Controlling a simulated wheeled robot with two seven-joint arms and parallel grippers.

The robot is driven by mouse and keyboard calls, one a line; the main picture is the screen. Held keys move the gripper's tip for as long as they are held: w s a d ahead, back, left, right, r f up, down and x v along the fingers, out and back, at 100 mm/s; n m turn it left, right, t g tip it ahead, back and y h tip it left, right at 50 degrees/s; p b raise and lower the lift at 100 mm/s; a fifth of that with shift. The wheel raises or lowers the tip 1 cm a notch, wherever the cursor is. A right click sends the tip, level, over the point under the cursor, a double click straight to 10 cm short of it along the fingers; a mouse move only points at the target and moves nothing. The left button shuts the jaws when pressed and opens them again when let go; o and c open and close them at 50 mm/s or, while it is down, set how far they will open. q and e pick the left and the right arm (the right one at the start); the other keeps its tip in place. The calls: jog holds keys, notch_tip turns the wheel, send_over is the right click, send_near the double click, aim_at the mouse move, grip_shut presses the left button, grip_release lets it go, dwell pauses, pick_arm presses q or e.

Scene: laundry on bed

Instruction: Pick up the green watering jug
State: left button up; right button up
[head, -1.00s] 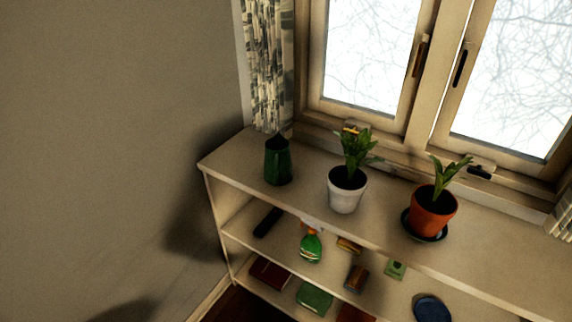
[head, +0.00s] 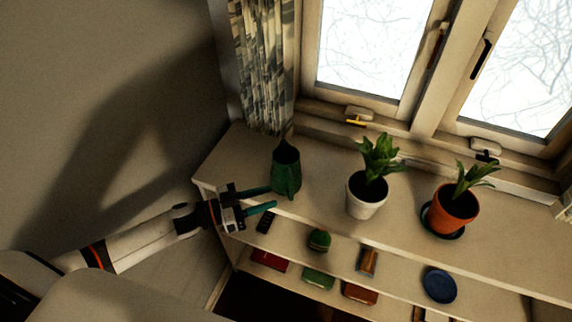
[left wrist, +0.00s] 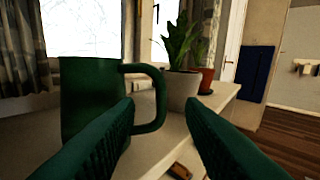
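The green watering jug (head: 286,170) stands upright on the left end of the shelf top, below the curtain. In the left wrist view the jug (left wrist: 90,95) fills the left side, and its handle (left wrist: 155,98) points right, between my fingers. My left gripper (head: 268,198) is open, its two green fingers reaching towards the jug from the front left. In the left wrist view the fingers (left wrist: 160,135) are spread wide. They are not closed on the jug, and I cannot tell whether one touches it. My right gripper is not in view.
A plant in a white pot (head: 364,197) stands right of the jug, and a plant in an orange pot (head: 455,208) is farther right. The curtain (head: 263,70) and window are behind. Lower shelves hold books and a blue dish (head: 440,285). A wall is at left.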

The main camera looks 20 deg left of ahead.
aim_at(290, 193)
pick_arm(q)
jog(key=x, duration=0.4)
jog(key=shift+s+d+f+b, duration=0.1)
jog(key=shift+s+d+b, duration=0.05)
jog(key=shift+s+b, duration=0.15)
jog(key=x, duration=0.1)
jog(key=b+x, duration=0.1)
jog(key=x, duration=0.1)
jog(key=b+x, duration=0.1)
jog(key=x, duration=0.1)
jog(key=shift+w+f, duration=0.25)
jog(key=shift+w, duration=0.05)
jog(key=shift+w+d, duration=0.1)
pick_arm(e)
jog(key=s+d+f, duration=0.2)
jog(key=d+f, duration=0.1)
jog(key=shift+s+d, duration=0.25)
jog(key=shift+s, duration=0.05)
pick_arm(q)
grip_shut()
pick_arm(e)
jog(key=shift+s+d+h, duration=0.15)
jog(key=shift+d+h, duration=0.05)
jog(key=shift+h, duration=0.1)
pick_arm(q)
jog(key=shift+r, duration=0.1)
